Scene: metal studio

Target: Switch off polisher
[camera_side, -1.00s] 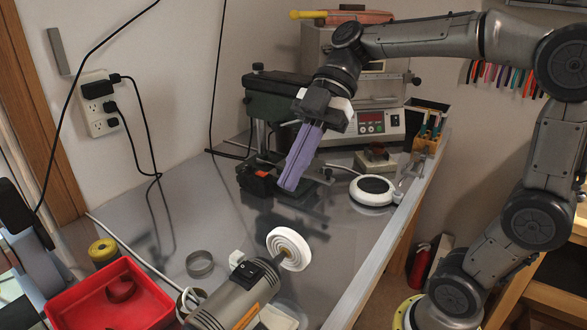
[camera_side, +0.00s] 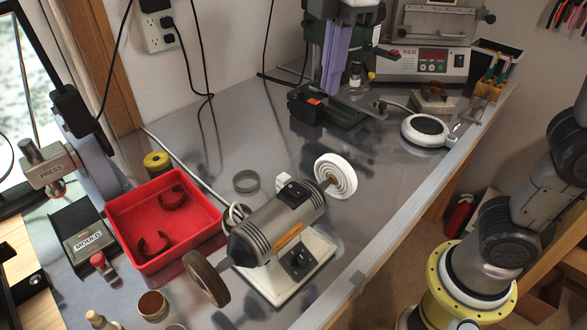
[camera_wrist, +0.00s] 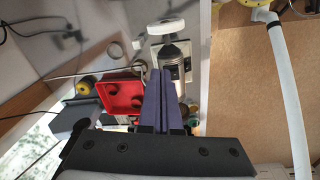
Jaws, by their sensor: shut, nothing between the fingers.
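The polisher (camera_side: 270,231) is a grey motor on a white base (camera_side: 318,256) with a black control. A white buffing wheel (camera_side: 343,178) is on its right end and a brown wheel (camera_side: 206,279) on its left. A black rocker switch (camera_side: 294,191) sits on top of the motor; its position is too small to tell. My gripper (camera_side: 330,91), with purple fingers, is shut and empty, above the bench behind the polisher and apart from it. In the wrist view, my gripper (camera_wrist: 160,71) points toward the polisher (camera_wrist: 174,52) and its fingers partly cover it.
A red tray (camera_side: 165,252) stands left of the polisher. A metal ring (camera_side: 246,181) lies behind it. A drill press (camera_side: 343,22) stands near my fingers, with a black-and-red block (camera_side: 306,104) below. A white round device (camera_side: 425,131) is to the right. Open bench lies between these.

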